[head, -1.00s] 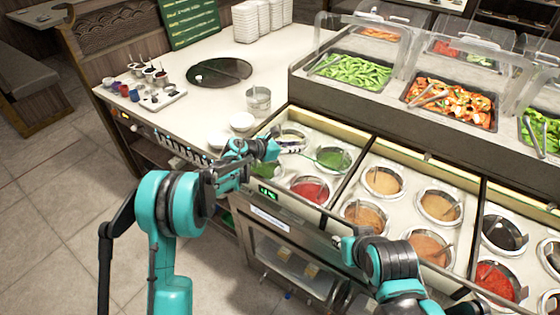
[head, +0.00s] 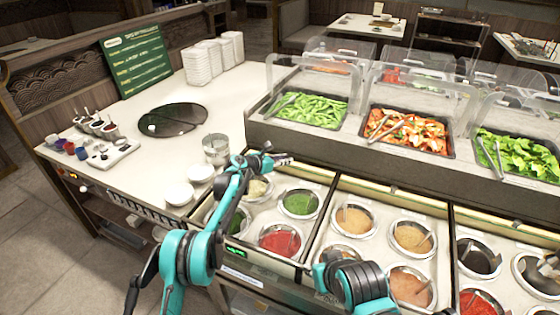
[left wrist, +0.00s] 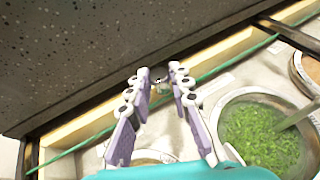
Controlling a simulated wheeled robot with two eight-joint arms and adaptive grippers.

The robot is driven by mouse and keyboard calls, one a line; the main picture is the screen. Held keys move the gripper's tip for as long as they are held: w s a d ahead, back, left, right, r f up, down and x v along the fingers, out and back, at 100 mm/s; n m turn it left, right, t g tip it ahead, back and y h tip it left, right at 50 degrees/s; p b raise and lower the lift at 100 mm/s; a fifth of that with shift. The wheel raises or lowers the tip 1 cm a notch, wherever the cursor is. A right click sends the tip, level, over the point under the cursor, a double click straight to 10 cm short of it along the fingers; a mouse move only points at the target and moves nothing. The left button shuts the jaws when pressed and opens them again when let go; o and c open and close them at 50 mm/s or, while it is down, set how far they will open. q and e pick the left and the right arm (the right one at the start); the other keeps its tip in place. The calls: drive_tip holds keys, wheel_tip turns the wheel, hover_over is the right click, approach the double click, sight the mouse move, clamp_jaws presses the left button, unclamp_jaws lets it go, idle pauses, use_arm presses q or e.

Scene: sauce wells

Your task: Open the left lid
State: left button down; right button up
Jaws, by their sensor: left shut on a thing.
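My left gripper (head: 284,160) is at the back edge of the left sauce section (head: 300,249) in the head view. In the left wrist view its two fingers (left wrist: 160,88) are closed around a small knob (left wrist: 160,86). The knob seems to belong to the left lid, which looks like a clear pane with a thin green edge (left wrist: 218,70); its full outline is hard to see. The left section holds green sauce (head: 299,203), red sauce (head: 280,241) and other wells, partly hidden by my arm.
The dark counter wall (left wrist: 90,50) rises just behind the gripper. Clear guards cover the salad trays (head: 408,130) at the back. A metal pot (head: 215,149) and white bowls (head: 178,193) stand left of the wells. More sauce wells (head: 410,237) lie to the right.

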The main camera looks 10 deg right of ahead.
use_arm(q)
drive_tip(key=c, duration=1.4)
unclamp_jaws()
drive_tip(key=shift+o, duration=0.2)
drive_tip(key=v, duration=1.2)
